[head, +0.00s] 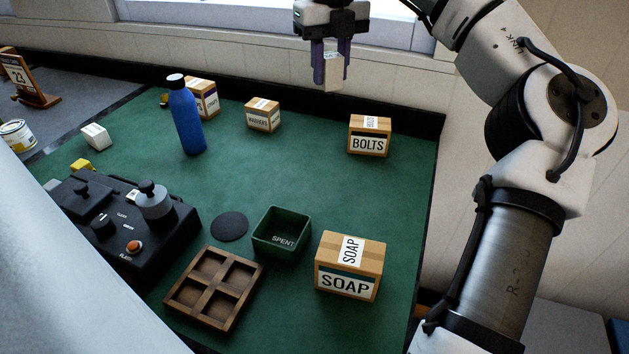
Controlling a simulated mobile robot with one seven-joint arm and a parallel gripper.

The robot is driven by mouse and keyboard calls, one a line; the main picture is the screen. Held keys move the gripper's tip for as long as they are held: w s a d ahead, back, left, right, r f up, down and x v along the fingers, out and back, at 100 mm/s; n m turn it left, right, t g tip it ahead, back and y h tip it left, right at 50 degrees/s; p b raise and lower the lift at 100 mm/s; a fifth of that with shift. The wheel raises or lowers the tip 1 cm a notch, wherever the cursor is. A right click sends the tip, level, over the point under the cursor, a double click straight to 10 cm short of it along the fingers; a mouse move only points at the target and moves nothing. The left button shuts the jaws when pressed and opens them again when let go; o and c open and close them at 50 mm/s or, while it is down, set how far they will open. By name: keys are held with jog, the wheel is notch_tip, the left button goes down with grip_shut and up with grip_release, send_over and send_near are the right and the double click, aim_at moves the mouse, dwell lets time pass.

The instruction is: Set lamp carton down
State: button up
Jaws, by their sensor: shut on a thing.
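My gripper (331,68) is at the top of the head view, high above the back edge of the green table mat. Its two dark purple fingers are shut on a small tan carton (333,76), held in the air. The fingers cover part of it and no lettering is readable, so I cannot confirm that it is the lamp carton. The green mat (290,165) lies below, with bare room between the washers carton (263,115) and the bolts carton (369,136).
A blue bottle (186,120) stands upright at the back left, partly hiding another carton (204,97). A soap carton (349,266), a green spent bin (282,234), a wooden divided tray (214,289) and a black control box (121,225) fill the front. The mat's middle is clear.

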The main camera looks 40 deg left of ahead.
aim_at(324, 182)
jog(key=f, duration=0.1)
jog(key=f+b, duration=0.1)
jog(key=a+f, duration=0.1)
jog(key=shift+w+f+b, duration=0.3)
jog(key=shift+w+b, duration=0.05)
notch_tip(324, 182, down, 20)
jog(key=shift+f+p, duration=0.2)
jog(key=shift+p, duration=0.5)
jog(key=o, duration=0.9)
jog(key=shift+o, duration=0.2)
jog(key=shift+r, duration=0.1)
notch_tip(324, 182, up, 12)
jog(key=b, duration=0.1)
jog(key=shift+b, duration=0.4)
